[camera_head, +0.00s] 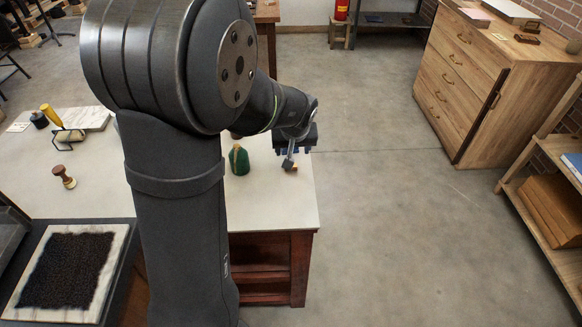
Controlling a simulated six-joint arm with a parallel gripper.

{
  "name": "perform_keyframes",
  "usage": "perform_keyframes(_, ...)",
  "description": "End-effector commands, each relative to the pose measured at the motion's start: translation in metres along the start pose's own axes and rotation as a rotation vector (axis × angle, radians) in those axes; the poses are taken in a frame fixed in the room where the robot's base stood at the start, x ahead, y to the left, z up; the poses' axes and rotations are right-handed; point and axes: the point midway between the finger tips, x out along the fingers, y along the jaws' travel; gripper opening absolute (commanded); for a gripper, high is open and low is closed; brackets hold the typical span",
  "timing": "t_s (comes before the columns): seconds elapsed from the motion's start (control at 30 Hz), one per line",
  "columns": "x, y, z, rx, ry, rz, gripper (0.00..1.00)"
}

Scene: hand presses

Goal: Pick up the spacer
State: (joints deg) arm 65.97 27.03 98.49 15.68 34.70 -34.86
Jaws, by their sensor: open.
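My gripper (289,161) is at the right part of the white-topped table (275,205), pointing down and open. A small orange-brown block (293,169), which looks like the spacer, is at the fingertips, close to the table top. It is partly hidden by a finger. I cannot tell whether the block lies between the fingers or beside them, or whether they touch it.
A green rounded object (238,160) stands on the table left of my gripper. A wooden-handled stamp (64,177), a roller (68,138) and a dark textured plate (67,270) are farther left. The table's right edge is close to my gripper. My arm hides the middle of the table.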

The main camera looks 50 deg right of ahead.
Motion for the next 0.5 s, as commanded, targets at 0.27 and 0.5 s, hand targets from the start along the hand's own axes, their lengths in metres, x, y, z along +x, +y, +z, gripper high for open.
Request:
perform_keyframes(0.27, 0.053, 0.000, 0.000, -0.001, -0.003, -0.001, 0.62)
perform_keyframes(0.5, 0.084, 0.000, -0.001, -0.002, -0.001, 0.000, 0.62)
